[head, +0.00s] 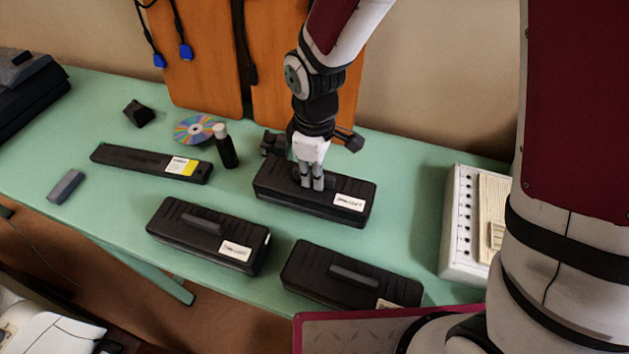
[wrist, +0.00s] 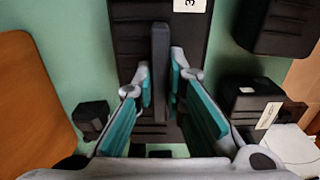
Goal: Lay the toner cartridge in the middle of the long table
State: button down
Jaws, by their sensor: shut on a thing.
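A black, box-shaped cartridge (head: 270,193) with a raised bar handle and a white label is at the middle of the long green table (head: 405,200). My gripper (head: 311,186) points down from above and is shut on its handle. In the wrist view, the gripper (wrist: 161,95) has a finger on each side of the handle (wrist: 160,60) of the same cartridge (wrist: 130,50). The cartridge appears to rest on the table; I cannot tell if it is slightly lifted. Two similar black cartridges lie in front, one at front left (head: 185,235) and one at front right (head: 310,270).
A flat black bar with a yellow label (head: 135,160), a disc (head: 185,130), a dark bottle (head: 227,152) and a grey block (head: 66,187) are on the left. A beige device (head: 457,235) stands right. Bare tabletop lies between it and the held cartridge.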

jog(key=shift+f, duration=1.5)
jog(key=shift+f, duration=0.1)
jog(key=c, duration=1.7)
grip_release()
jog(key=shift+o, duration=0.2)
